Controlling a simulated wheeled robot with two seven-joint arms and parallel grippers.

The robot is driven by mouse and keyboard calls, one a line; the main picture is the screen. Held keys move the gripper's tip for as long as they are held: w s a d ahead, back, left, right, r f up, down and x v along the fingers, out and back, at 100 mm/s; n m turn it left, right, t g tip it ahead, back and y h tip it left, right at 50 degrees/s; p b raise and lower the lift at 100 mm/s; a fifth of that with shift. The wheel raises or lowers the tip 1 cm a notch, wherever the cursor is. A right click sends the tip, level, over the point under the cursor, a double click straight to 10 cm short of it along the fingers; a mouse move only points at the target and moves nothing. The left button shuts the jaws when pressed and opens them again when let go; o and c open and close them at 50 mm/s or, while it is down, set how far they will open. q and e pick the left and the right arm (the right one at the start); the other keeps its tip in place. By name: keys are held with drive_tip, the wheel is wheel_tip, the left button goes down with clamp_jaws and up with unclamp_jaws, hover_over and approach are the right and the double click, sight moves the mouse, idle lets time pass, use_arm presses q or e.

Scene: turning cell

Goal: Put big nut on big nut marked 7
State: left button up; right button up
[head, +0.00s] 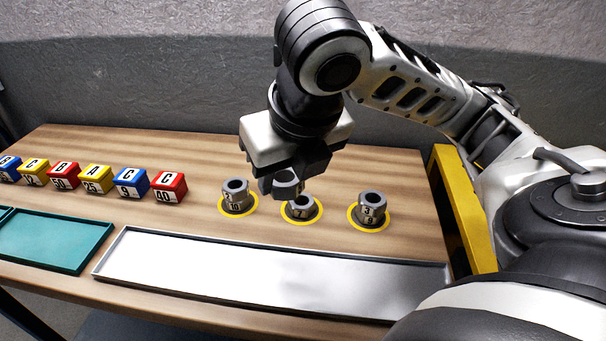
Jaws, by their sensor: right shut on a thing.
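My right gripper (287,176) comes down from above, shut on a grey big nut (285,187). Its fingers hide part of that nut. The big nut marked 7 (302,211) sits on the table in the middle yellow ring, just below and slightly right of the held nut. The held nut overlaps its upper left edge in the picture; I cannot tell whether the two touch. My left gripper is out of view.
Grey nut stacks stand in the left yellow ring (236,199), showing 10, and the right ring (368,211), showing 3 and 9. A long metal tray (260,274) lies in front. Several lettered blocks (131,184) and a teal tray (58,241) are at left.

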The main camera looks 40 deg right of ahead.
drive_tip(key=b, duration=0.2)
approach(300, 198)
drive_tip(key=shift+w+a+f, duration=0.1)
drive_tip(key=shift+w+f, duration=0.55)
drive_tip(key=shift+w, duration=0.25)
drive_tip(key=shift+w+f, duration=0.1)
drive_tip(key=shift+f, duration=0.05)
drive_tip(key=f, duration=0.1)
drive_tip(key=d+f+b, duration=0.1)
drive_tip(key=f, duration=0.1)
drive_tip(key=shift+w, duration=0.2)
drive_tip(key=shift+f, duration=0.45)
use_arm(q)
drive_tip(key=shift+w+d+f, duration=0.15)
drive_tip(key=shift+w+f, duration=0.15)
use_arm(e)
drive_tip(key=o, duration=1.1)
drive_tip(key=shift+f, duration=0.15)
